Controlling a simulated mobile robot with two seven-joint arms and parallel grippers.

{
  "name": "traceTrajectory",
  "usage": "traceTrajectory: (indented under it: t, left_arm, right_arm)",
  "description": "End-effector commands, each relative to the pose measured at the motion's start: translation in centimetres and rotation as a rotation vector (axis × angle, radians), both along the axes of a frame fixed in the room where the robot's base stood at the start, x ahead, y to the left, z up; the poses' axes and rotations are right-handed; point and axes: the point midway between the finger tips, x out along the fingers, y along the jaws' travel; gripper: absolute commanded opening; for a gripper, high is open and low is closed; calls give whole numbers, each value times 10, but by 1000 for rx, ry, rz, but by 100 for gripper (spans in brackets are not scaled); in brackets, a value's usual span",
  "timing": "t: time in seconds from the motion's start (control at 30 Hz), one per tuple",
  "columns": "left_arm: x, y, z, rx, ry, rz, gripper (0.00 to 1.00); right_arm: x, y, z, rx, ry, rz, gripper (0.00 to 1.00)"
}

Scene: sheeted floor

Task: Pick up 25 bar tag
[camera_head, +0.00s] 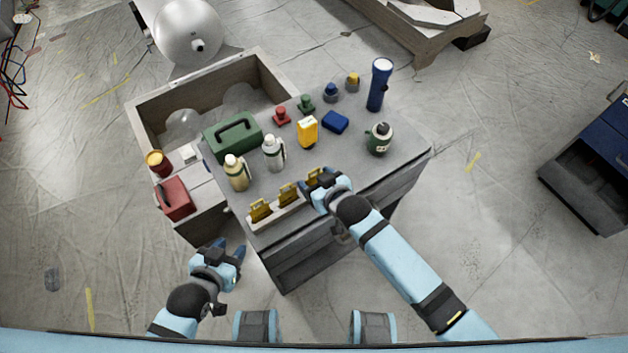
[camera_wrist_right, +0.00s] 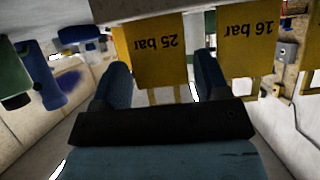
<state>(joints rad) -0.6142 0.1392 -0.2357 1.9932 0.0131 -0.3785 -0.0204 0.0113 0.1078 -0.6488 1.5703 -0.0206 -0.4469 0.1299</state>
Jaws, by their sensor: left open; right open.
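The yellow 25 bar tag (camera_head: 315,175) is the rightmost of three yellow tags in a pale holder (camera_head: 279,223) at the table's near edge. In the right wrist view the 25 bar tag (camera_wrist_right: 150,52) appears upside down, its text readable. My right gripper (camera_head: 318,187) is open at this tag. Its blue fingers (camera_wrist_right: 163,75) show one on each side of the tag's lower part in the picture; I cannot tell whether they touch it. The 16 bar tag (camera_wrist_right: 247,45) hangs just right of the fingers. My left gripper (camera_head: 222,254) is open and empty, low beside the table.
The grey table (camera_head: 350,172) carries bottles (camera_head: 237,174), a green case (camera_head: 231,135), a yellow device (camera_head: 307,132), a blue flashlight (camera_head: 379,85) and a green canister (camera_head: 379,138). A wooden crate (camera_head: 196,92) stands behind left, with a red box (camera_head: 175,199) in front.

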Motion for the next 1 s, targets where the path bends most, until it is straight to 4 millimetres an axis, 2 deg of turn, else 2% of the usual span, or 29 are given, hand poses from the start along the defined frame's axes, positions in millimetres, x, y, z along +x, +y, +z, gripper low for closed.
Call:
traceTrajectory:
  t: [0.27,0.3,0.43,0.77,0.87,1.0]
  left_arm:
    - [0,0,0,0,0,0,43]
    - [0,0,0,0,0,0,43]
    - [0,0,0,0,-1,0,43]
    - [0,0,0,0,-1,1,43]
    - [0,0,1,0,-1,1,43]
    - [0,1,2,0,-2,1,43]
  right_arm:
    - [4,3,-3,0,0,0,68]
    - [4,2,-3,0,0,0,64]
    - [4,2,-3,0,0,0,34]
    - [4,2,-1,0,-1,0,32]
    - [4,2,5,1,-2,0,32]
    - [4,3,22,2,-2,0,32]
